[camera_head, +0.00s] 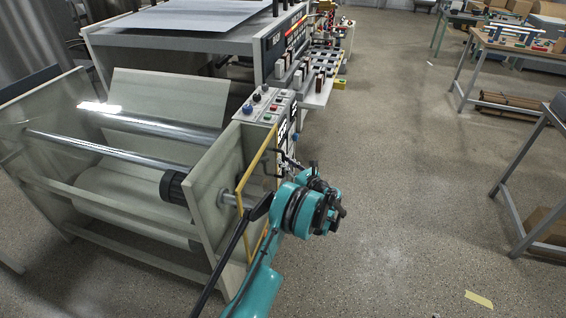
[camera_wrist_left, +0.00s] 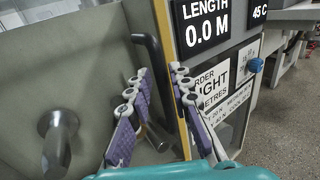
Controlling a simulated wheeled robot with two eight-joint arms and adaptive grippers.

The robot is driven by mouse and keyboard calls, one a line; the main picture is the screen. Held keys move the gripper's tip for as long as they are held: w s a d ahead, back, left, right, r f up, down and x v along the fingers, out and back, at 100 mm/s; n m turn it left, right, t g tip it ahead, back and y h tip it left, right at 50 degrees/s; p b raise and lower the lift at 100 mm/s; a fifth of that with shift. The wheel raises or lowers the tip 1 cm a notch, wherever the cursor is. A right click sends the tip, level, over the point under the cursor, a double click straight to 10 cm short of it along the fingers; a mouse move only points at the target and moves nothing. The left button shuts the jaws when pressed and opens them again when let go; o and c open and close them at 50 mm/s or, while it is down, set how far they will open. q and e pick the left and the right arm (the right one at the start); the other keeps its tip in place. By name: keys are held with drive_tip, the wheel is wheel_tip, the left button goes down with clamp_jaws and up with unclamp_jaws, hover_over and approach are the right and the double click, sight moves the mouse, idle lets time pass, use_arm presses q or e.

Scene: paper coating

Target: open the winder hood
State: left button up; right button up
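A yellow-edged panel (camera_head: 257,160), which looks like the winder hood, stands at the near end of the pale winder; my arm partly covers it. Its yellow edge (camera_wrist_left: 174,75) also shows in the left wrist view. A black bar handle (camera_wrist_left: 151,58) is beside that edge. My left gripper (camera_wrist_left: 160,71) is open, with purple-padded fingers. In that view one finger lies left of the handle and the other right of the yellow edge; contact cannot be told. In the head view my left wrist (camera_head: 312,208) is at the winder's end. My right gripper is not in view.
Winder rollers (camera_head: 120,150) lie to the left, and a metal shaft end (camera_wrist_left: 58,140) juts out near the left finger. A control panel (camera_head: 265,105) with knobs is just behind.

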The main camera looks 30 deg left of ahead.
use_arm(q)
drive_tip(key=shift+x, duration=0.8)
clamp_jaws()
